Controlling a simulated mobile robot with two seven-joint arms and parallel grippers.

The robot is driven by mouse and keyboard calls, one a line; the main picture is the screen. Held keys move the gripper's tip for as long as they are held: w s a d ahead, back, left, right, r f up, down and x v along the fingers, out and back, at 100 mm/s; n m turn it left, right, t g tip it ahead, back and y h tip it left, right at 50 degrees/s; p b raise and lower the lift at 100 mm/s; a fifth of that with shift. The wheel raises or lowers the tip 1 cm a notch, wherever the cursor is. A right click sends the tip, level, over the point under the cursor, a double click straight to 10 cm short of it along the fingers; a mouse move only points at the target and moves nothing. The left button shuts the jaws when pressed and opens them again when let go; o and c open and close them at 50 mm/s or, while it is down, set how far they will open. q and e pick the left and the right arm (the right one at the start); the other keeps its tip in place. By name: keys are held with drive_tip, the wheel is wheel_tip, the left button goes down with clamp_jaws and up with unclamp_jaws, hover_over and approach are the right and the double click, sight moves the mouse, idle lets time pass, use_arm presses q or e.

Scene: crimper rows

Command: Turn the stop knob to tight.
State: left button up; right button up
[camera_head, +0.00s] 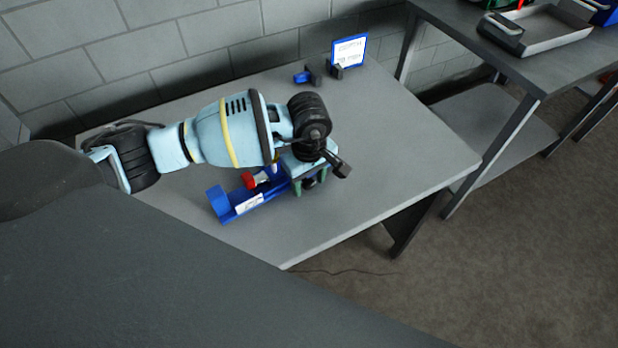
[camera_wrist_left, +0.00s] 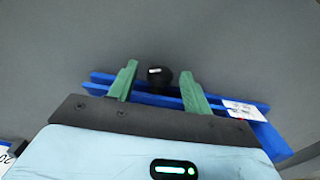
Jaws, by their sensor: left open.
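The blue fixture (camera_head: 240,203) lies on the grey table and carries a white label. It also shows in the left wrist view (camera_wrist_left: 152,99). A round black knob (camera_wrist_left: 159,80) with a small white mark stands at the fixture; I take it for the stop knob. My left gripper (camera_wrist_left: 158,71) is open, with one green finger on each side of the knob. I cannot tell whether either finger touches it. In the head view my left gripper (camera_head: 310,184) points down at the fixture's right end, and the arm hides part of the fixture. My right gripper is not in view.
A red part (camera_head: 249,180) sits by the fixture. A blue-framed sign (camera_head: 349,51) and small blue and black pieces (camera_head: 303,77) stand at the table's back. A second table at right holds a grey tray (camera_head: 545,28). The table's right side (camera_head: 415,150) is clear.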

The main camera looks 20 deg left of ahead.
use_arm(q)
drive_tip(key=c, duration=0.9)
drive_tip(key=shift+w+d+f+g+y+b, duration=0.1)
drive_tip(key=shift+g+y+b, duration=0.2)
drive_tip(key=shift+g, duration=0.15)
drive_tip(key=shift+w+d+f+g+y+b, duration=0.1)
drive_tip(key=shift+g+y+b, duration=0.15)
drive_tip(key=shift+g, duration=0.2)
drive_tip(key=shift+c, duration=0.3)
drive_tip(key=shift+r+g, duration=0.15)
drive_tip(key=shift+g, duration=0.15)
drive_tip(key=o, duration=1)
drive_tip(key=shift+c, duration=0.2)
drive_tip(key=v, duration=0.7)
drive_tip(key=shift+r+b, duration=0.4)
drive_tip(key=shift+r, duration=0.05)
